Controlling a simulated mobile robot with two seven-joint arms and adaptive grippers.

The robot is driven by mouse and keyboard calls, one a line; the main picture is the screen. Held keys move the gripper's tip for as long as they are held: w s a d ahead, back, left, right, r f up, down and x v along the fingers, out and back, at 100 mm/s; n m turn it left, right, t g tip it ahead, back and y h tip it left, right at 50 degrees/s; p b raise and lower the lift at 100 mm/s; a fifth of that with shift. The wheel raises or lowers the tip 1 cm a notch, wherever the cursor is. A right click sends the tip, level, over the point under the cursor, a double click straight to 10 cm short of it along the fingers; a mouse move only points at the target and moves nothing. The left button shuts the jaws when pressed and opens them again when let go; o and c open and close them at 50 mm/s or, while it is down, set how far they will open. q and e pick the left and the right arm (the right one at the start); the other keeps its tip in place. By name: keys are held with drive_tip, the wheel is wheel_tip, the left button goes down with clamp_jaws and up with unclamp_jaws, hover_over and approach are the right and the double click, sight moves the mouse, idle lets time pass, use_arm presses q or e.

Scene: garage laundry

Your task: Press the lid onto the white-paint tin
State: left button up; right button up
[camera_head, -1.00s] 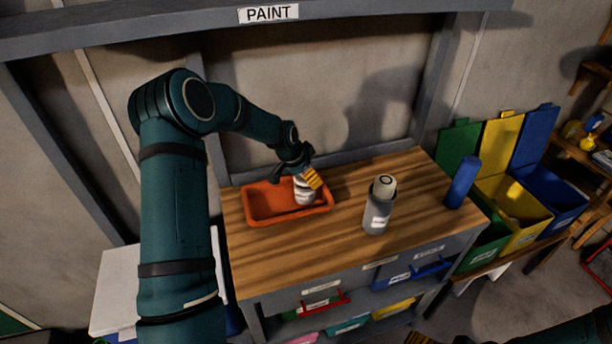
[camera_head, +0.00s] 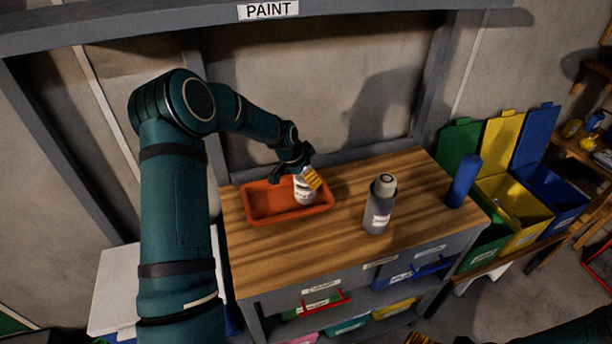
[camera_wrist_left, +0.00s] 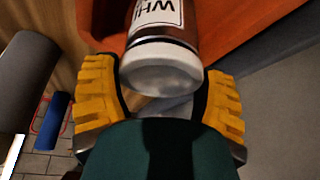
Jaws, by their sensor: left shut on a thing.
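The white-paint tin (camera_head: 304,194) stands in the right part of an orange tray (camera_head: 262,221) on the workbench. In the left wrist view the tin (camera_wrist_left: 168,18) shows part of a label reading "WHI". A white lid (camera_wrist_left: 160,75) is at the tin's near end, between the yellow fingers. I cannot tell if it is fully seated. My left gripper (camera_head: 306,178) is over the tin, shut on the lid; it also shows in the left wrist view (camera_wrist_left: 163,100). My right gripper (camera_head: 418,339) shows only as a yellow bit at the bottom edge, its opening hidden.
A grey bottle (camera_head: 380,205) and a blue cylinder (camera_head: 463,181) stand on the wooden bench (camera_head: 290,262) right of the tray. Green, yellow and blue bins (camera_head: 520,210) are beyond its right end. The wall is close behind. The bench front is clear.

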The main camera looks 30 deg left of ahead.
use_arm(q)
drive_tip(key=shift+f+b, duration=0.2)
drive_tip(key=shift+b, duration=0.15)
idle(0.3)
idle(0.4)
drive_tip(key=o, duration=0.7)
drive_tip(key=shift+o, duration=0.2)
drive_tip(key=shift+r, duration=0.1)
drive_tip(key=shift+r+p, duration=1.75)
drive_tip(key=shift+r, duration=1.65)
clamp_jaws()
